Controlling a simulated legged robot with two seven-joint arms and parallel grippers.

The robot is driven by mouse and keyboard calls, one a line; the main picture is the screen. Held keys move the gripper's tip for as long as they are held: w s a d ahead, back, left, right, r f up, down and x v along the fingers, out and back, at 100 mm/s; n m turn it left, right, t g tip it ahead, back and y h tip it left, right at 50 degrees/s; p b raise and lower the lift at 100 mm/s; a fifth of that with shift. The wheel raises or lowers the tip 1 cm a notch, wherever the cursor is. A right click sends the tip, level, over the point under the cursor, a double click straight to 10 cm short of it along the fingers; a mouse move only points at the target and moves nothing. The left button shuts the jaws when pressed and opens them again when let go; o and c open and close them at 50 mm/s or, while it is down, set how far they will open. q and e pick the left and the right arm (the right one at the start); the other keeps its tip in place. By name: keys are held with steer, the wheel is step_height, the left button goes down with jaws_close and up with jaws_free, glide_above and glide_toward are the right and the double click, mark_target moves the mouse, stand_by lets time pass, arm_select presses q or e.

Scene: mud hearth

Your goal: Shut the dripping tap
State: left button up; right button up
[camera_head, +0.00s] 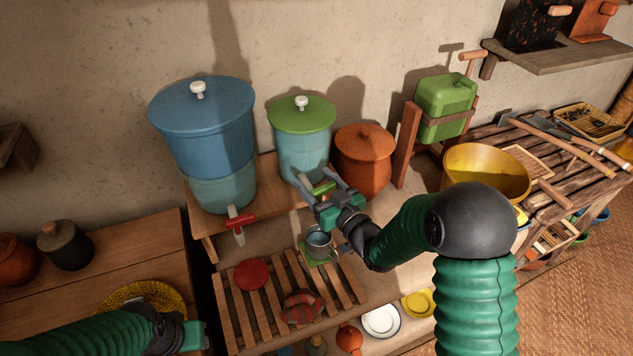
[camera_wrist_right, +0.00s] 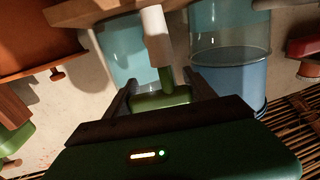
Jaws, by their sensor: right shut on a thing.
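The green-lidded dispenser (camera_head: 303,145) stands on a wooden shelf with a pale tap (camera_head: 304,182) at its front. My right gripper (camera_head: 327,188) is at this tap, its fingers either side of the green tap handle (camera_head: 322,189). The wrist view shows the green handle (camera_wrist_right: 162,98) between the two fingers, below the pale tap body (camera_wrist_right: 156,35). The blue dispenser (camera_head: 205,130) has a red-handled tap (camera_head: 240,219). A small grey-blue cup (camera_head: 318,241) stands below the green-handled tap. No drops can be made out. My left gripper (camera_head: 193,337) is partly in view at lower left, its fingers unclear.
An orange-brown clay pot (camera_head: 364,160) stands close right of the green-lidded dispenser. A slatted rack (camera_head: 233,311) below holds a red lid (camera_head: 251,274) and a reddish cloth-like thing (camera_head: 301,307). A yellow basin (camera_head: 487,168) stands at right on a slatted bench.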

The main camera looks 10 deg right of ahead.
steer(key=shift+d+f+m+h+b, duration=0.1)
steer(key=shift+f+m+h+b, duration=0.1)
steer(key=shift+m+h+b, duration=0.3)
steer(key=shift+d+r+m+t+h+b, duration=0.2)
steer(key=shift+m+t+h+b, duration=0.35)
steer(key=shift+h, duration=0.55)
steer(key=shift+f, duration=0.1)
steer(key=o, duration=1.4)
steer(key=shift+s, duration=0.15)
